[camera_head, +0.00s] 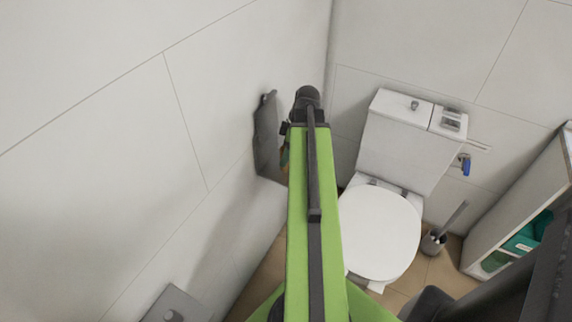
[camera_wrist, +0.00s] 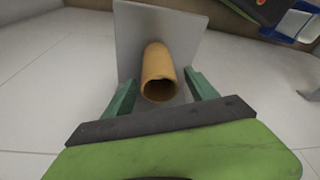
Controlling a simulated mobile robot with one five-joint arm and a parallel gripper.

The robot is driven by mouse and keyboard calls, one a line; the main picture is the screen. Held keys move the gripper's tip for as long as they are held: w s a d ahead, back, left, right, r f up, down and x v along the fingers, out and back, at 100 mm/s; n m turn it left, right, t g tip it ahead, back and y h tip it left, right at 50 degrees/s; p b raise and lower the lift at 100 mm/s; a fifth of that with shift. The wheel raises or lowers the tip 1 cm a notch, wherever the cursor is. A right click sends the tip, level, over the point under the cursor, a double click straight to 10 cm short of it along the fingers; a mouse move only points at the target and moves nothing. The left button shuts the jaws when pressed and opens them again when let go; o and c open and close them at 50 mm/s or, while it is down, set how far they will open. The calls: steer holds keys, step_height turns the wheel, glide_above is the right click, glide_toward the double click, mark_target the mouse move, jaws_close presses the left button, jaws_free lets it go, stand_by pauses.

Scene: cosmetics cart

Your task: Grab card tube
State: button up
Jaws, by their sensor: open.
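The card tube (camera_wrist: 158,62) is a hollow brown cylinder in the wrist view, with its open end towards me. It sits against a grey plate (camera_wrist: 130,30), and how it is held there is not clear. My gripper (camera_wrist: 158,88) is open, with one green finger on each side of the tube's near end. I cannot tell whether either finger touches it. In the head view my green arm reaches up to a dark holder (camera_head: 266,140) on the left wall. The tube is hidden there behind my arm, and the gripper's fingers are mostly hidden.
A white toilet (camera_head: 378,235) with a cistern (camera_head: 398,143) stands right of my arm. A toilet brush (camera_head: 434,241) and a shelf unit (camera_head: 530,205) are further right. A grey box (camera_head: 178,305) is at the lower left. The tiled wall is close on the left.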

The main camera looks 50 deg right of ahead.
steer(key=shift+b+x, duration=0.5)
steer(key=shift+x, duration=0.7)
steer(key=shift+r, duration=0.15)
steer(key=c, duration=1.4)
